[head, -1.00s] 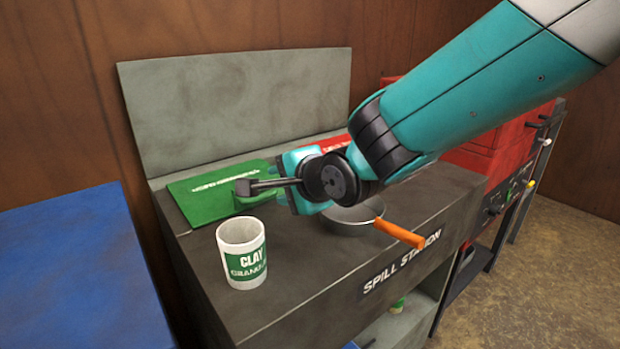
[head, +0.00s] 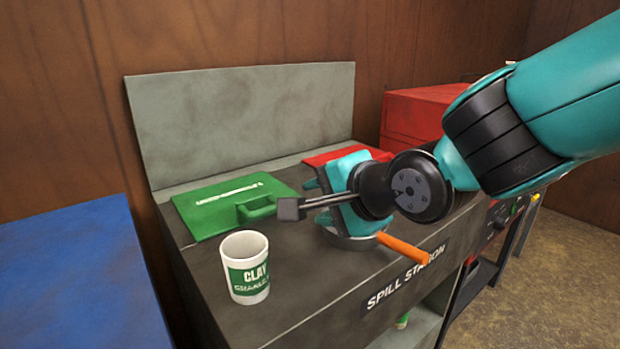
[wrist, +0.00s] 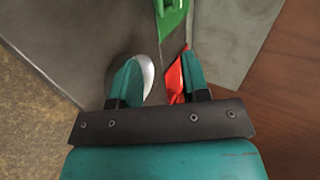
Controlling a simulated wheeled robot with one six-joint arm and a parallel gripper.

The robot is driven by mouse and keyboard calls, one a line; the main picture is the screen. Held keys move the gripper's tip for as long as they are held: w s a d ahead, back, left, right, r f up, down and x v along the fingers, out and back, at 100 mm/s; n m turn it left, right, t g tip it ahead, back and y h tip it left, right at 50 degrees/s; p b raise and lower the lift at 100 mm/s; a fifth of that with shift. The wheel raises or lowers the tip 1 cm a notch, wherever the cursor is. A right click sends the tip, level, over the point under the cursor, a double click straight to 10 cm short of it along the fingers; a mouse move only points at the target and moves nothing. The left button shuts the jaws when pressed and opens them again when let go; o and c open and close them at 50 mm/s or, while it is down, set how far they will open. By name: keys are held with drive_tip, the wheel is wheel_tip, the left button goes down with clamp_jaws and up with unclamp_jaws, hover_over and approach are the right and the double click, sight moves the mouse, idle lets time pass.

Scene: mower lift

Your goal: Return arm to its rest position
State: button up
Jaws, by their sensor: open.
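My gripper (wrist: 161,82) is open in the wrist view, with two teal fingers apart and nothing held between them. In the head view its teal body hangs over the worktop, above a grey pan (head: 346,241) with an orange handle (head: 403,249). The gripper hides much of the pan, and I cannot tell whether they touch. My arm reaches in from the right edge, with its wrist joint bent beside the gripper.
A white mug (head: 246,268) labelled CLAY stands at the front left of the spill station worktop (head: 300,290). A green lidded panel (head: 215,207) and a red one (head: 325,157) lie behind. A blue surface (head: 75,270) is left; a red cabinet (head: 415,115) is right.

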drive_tip(key=s+d+f+n+g+h, duration=0.1)
drive_tip(key=s+d+f+n+g, duration=0.1)
drive_tip(key=s+d+n+g, duration=0.55)
drive_tip(key=s+d+f+n+g+h, duration=0.1)
drive_tip(key=s+d+n+g+h, duration=0.15)
drive_tip(key=s+n, duration=0.85)
wheel_tip(320, 180, up, 16)
drive_tip(key=s+m+p, duration=0.1)
drive_tip(key=p, duration=1.5)
drive_tip(key=shift+d+f+y, duration=0.15)
drive_tip(key=shift+d+y, duration=0.2)
drive_tip(key=shift+y, duration=0.1)
